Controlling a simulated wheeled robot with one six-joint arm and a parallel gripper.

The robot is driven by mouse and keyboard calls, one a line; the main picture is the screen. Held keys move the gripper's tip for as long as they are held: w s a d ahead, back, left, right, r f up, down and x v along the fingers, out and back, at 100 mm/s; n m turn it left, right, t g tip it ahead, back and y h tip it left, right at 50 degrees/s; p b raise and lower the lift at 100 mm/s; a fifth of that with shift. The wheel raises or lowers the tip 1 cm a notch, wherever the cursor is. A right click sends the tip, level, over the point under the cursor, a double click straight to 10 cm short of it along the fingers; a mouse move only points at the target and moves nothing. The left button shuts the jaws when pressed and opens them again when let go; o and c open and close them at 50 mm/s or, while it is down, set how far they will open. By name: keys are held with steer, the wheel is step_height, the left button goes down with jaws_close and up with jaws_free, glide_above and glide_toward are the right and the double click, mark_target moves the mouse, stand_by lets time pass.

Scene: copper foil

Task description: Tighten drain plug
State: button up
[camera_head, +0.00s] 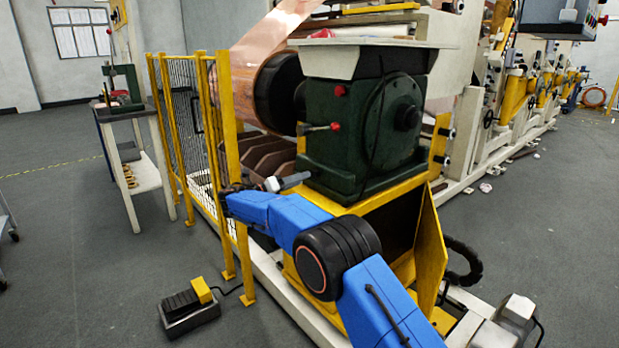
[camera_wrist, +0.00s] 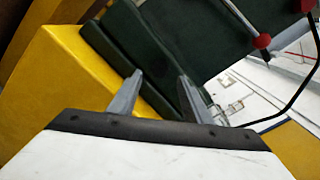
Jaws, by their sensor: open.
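The dark green gearbox housing (camera_head: 345,150) stands on a yellow base (camera_head: 390,190) in the head view. My gripper (camera_head: 296,180) is at the housing's lower left side, and my blue arm reaches to it from the lower right. In the wrist view my gripper (camera_wrist: 158,86) has its two grey fingers apart, with nothing seen between them. The green housing (camera_wrist: 185,45) and the yellow base (camera_wrist: 65,75) lie close beyond the fingertips; contact cannot be told. I cannot make out the drain plug in either view.
A lever with a red knob (camera_head: 335,126) sticks out of the housing above my gripper; a red knob (camera_wrist: 262,41) also shows in the wrist view. A yellow mesh guard (camera_head: 190,125) stands left of my arm. A foot pedal (camera_head: 190,307) lies on the floor.

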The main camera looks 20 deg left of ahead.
mark_target(313, 175)
steer(key=shift+x, duration=2.7)
steer(key=c, duration=1.1)
steer(key=shift+m, duration=0.3)
